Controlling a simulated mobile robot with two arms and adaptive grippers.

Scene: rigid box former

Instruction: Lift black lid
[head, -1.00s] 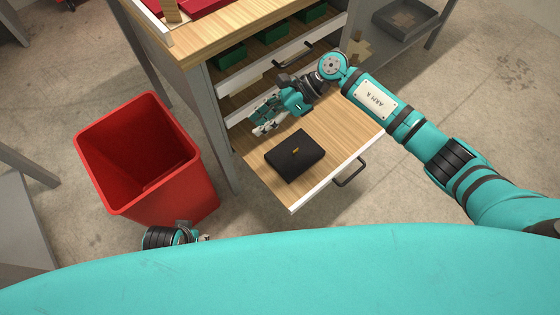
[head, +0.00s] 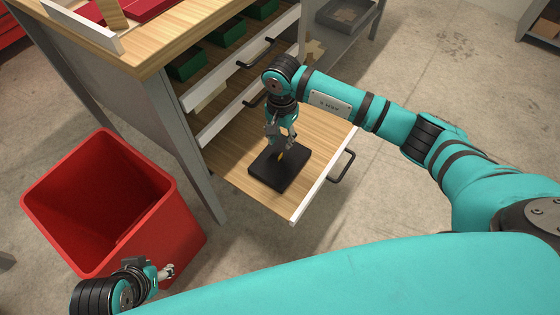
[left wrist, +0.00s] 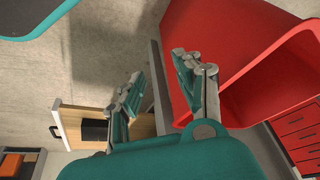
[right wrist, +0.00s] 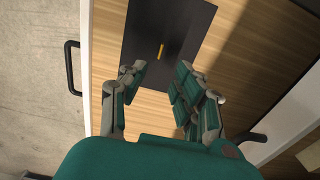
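The black lid (head: 273,176) is a flat dark square with a small yellow tab (right wrist: 161,51) at its middle. It lies on the wooden surface of the pulled-out drawer (head: 232,168). My right gripper (head: 281,150) points down just above the lid. In the right wrist view its fingers (right wrist: 165,85) are spread apart with nothing between them, and the lid (right wrist: 190,22) shows beyond them. Whether a box lies under the lid I cannot tell. My left gripper (head: 170,271) is by the red bin's near side; in the left wrist view its fingers (left wrist: 160,80) are apart and empty.
The red bin (head: 110,200) stands left of the workbench and looks empty. The drawer has a dark handle (head: 343,167) at its front. Upper drawers with green bins (head: 188,63) are above. A grey shelf unit (head: 345,16) stands behind. The floor to the right is clear.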

